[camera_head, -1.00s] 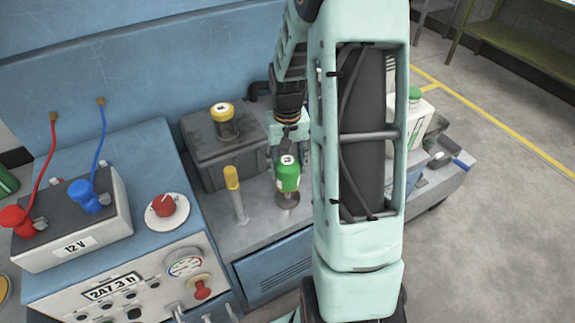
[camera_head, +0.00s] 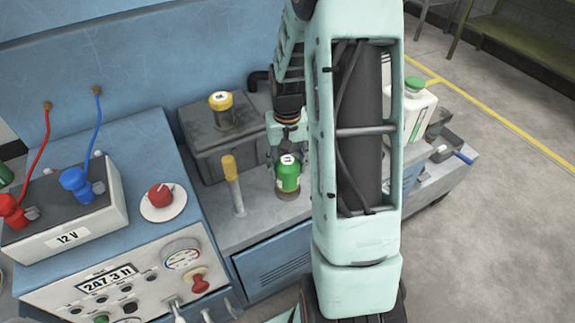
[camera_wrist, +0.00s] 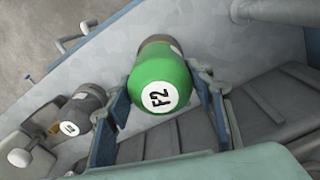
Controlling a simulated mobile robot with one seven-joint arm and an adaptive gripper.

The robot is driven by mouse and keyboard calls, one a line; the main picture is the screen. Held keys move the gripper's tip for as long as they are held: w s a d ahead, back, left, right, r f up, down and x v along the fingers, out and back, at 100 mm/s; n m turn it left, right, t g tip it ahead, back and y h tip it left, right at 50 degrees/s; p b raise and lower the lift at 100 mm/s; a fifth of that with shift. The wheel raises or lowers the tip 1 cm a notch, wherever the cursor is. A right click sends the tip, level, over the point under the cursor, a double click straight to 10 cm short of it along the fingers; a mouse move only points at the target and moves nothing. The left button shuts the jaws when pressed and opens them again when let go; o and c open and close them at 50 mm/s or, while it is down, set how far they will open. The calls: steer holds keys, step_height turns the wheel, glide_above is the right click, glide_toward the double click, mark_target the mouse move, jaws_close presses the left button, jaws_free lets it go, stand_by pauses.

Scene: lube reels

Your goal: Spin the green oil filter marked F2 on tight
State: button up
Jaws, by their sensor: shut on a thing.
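The green oil filter (camera_head: 288,176) stands upright over a round dark base (camera_head: 287,194) on the grey bench. In the wrist view the green filter (camera_wrist: 160,85) shows its white label reading F2. My gripper (camera_head: 286,158) is shut on the filter, with one finger on each side of it; the fingers also show in the wrist view (camera_wrist: 168,105). The lower end of the filter is close to the base, and I cannot tell how far it is threaded on.
A yellow-topped post (camera_head: 233,185) stands left of the filter. Behind it is a dark grey box (camera_head: 200,140) with a yellow-capped canister (camera_head: 222,110). A blue control console (camera_head: 130,240) with a 12 V battery (camera_head: 65,215) fills the left. A white jug (camera_head: 418,110) stands right.

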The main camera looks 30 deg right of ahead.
steer(key=shift+f+b, duration=0.8)
steer(key=shift+f, duration=0.3)
stand_by(0.3)
steer(key=o, duration=1.1)
steer(key=shift+r, duration=0.1)
